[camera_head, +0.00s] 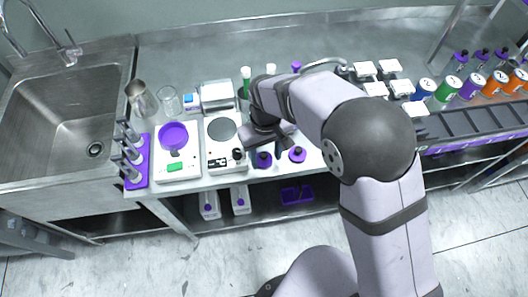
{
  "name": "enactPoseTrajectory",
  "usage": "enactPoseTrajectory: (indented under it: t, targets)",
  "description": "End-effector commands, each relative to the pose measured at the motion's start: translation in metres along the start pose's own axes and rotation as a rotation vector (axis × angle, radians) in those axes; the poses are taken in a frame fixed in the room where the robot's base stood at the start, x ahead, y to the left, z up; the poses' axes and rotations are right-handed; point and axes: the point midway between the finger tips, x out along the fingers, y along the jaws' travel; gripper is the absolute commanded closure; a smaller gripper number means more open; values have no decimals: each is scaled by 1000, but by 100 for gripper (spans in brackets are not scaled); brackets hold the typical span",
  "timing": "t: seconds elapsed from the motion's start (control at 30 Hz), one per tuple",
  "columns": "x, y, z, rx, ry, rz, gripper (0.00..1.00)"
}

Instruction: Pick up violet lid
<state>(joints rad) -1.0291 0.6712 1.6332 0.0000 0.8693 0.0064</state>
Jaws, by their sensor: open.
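Two small round violet things with dark tops sit close together near the counter's front edge. The left violet piece (264,160) is just below my gripper in the picture, and the right violet piece (297,155) is a little to its right. Either could be the violet lid; they are too small to tell. My gripper (266,146) is open and points down over the counter, just behind the left violet piece. No thing shows between its fingers. My arm hides part of the counter behind and to the right.
A violet bowl (173,135) sits on a white scale (177,167) at left. A hot plate (222,128) stands just left of my gripper. A violet rack of pipette-like tools (137,165) and a sink (60,95) are further left. Numbered cans (471,86) line the right.

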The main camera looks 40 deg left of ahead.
Motion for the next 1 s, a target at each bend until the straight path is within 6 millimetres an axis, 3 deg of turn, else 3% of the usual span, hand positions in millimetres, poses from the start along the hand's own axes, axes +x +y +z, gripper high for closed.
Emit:
enactPoseTrajectory:
  t: [0.03,0.1,0.23,0.4,1.0]
  targets:
    - [-13,0,-17,2,36,0,53]
    - [-27,0,-32,4,65,0,53]
    - [-45,0,-44,7,79,-1,53]
    - [-43,1,-31,12,32,0,53]
    - [-16,1,-29,13,29,0,53]
